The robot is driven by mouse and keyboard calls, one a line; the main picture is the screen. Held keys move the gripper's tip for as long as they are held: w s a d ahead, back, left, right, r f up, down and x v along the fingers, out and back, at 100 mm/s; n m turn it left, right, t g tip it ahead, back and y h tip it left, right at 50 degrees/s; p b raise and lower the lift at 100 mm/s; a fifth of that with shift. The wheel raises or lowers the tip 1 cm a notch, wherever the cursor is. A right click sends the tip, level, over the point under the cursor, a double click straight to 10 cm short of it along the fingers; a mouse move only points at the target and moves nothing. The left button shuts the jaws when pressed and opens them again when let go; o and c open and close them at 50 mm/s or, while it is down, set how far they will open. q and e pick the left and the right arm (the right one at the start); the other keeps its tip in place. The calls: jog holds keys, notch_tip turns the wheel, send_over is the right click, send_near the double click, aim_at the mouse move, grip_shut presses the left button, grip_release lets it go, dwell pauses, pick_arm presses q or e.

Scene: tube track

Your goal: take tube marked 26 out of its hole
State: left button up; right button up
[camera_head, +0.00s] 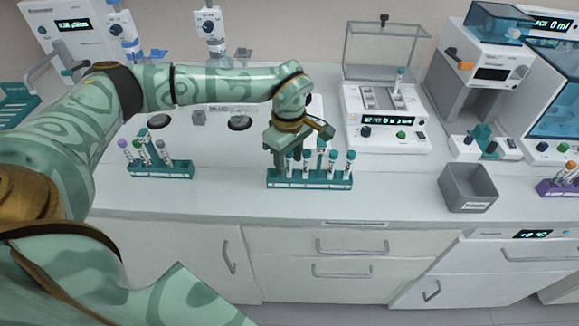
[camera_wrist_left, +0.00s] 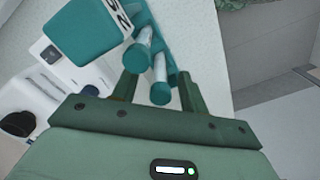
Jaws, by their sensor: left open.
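The teal rack (camera_head: 310,181) on the bench holds several tubes with teal caps. My left gripper (camera_head: 288,157) is over the left part of this rack, fingers pointing down, open. In the left wrist view its two fingers (camera_wrist_left: 158,82) stand apart, with teal-capped tubes (camera_wrist_left: 160,92) between and beyond them. I cannot read 26 on any tube for certain. The gripper hides part of the rack. My right gripper is not in view.
Another teal rack (camera_head: 160,170) with several tubes stands at the left. A device with a clear lid (camera_head: 385,110) stands behind at the right. A grey bin (camera_head: 468,187) and a purple rack (camera_head: 560,187) are farther right. The bench between rack and bin is clear.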

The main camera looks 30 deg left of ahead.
pick_arm(q)
jog(key=shift+r, duration=0.1)
jog(key=c, duration=0.8)
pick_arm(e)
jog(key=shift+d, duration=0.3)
pick_arm(q)
jog(key=shift+c, duration=0.2)
